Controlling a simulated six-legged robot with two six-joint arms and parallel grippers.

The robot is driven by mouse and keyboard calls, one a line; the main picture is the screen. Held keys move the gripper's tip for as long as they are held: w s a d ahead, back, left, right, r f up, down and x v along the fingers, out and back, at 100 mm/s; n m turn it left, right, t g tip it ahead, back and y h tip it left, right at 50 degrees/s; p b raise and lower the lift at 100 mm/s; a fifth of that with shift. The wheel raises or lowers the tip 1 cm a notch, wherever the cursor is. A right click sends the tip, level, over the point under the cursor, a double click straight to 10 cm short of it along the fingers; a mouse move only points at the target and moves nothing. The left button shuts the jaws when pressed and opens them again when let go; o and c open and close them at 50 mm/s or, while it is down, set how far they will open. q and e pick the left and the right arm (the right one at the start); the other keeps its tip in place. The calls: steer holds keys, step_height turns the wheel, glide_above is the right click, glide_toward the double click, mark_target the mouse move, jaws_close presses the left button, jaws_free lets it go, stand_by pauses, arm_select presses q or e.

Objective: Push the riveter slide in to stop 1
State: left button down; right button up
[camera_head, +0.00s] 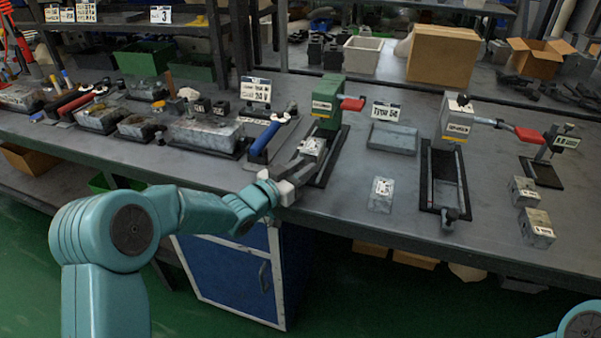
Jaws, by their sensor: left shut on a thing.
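The riveter appears to be the green machine (328,100) with a red lever, standing toward the back of the bench; its yellow label is too small to read for sure. Its slide (301,170) runs forward from it along a dark base and carries a grey block (312,147) with a white label. My left gripper (279,188) is at the front end of this slide, near the bench edge, shut on what looks like the slide's handle. The jaws hide the handle. The stop marks cannot be made out. My right gripper is out of view.
A blue-handled tool (267,137) stands left of the slide. A grey machine (456,120) with a red lever stands further right. A blue cabinet (232,275) is under the bench.

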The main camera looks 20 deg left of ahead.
arm_select(q)
steer(key=shift+s, duration=0.1)
steer(key=c, duration=1)
jaws_free()
steer(key=shift+s, duration=0.1)
steer(key=v, duration=1.6)
steer(key=shift+s+a, duration=0.1)
steer(key=shift+s, duration=0.05)
